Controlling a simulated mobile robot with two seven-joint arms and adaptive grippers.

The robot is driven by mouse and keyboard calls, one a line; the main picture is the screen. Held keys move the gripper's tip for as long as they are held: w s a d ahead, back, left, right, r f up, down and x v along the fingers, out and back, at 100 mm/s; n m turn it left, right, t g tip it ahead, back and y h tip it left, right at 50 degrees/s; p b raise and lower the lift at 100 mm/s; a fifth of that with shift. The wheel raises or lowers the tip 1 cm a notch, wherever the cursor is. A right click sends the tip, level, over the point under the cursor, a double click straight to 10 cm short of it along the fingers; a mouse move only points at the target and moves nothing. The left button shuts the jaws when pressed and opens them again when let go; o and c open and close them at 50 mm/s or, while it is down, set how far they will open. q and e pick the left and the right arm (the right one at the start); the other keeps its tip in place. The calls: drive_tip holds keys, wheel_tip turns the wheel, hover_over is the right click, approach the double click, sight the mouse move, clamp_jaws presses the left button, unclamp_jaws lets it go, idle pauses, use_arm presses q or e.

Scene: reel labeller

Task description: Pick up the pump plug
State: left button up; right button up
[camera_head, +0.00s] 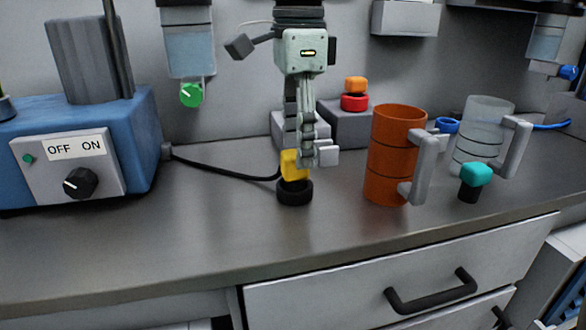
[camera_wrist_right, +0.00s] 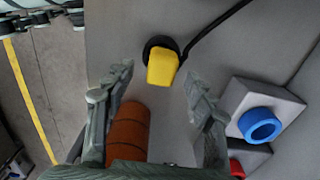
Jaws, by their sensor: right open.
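The pump plug appears to be the yellow plug (camera_head: 291,163) on a black cable that runs to the blue machine. It stands in a black round base (camera_head: 294,192) on the counter. My right gripper (camera_head: 309,158) comes down from above, its fingers close by the plug and partly in front of it. In the right wrist view the jaws (camera_wrist_right: 158,77) are open, with the yellow plug (camera_wrist_right: 161,68) showing between and just past the fingertips. No grip on it shows. My left gripper is not in view.
A blue machine (camera_head: 135,135) with an OFF/ON knob stands left. An orange mug (camera_head: 390,155), a clear mug (camera_head: 478,140) and a teal-topped plug (camera_head: 476,175) stand right. A grey block (camera_head: 352,128) with a red ring stands behind. The front counter is clear.

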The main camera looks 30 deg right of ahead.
sight(295, 152)
wheel_tip(295, 152, down, 4)
drive_tip(key=shift+w+a+f, duration=0.1)
drive_tip(key=shift+a+f, duration=0.05)
drive_tip(key=shift+c, duration=0.5)
clamp_jaws()
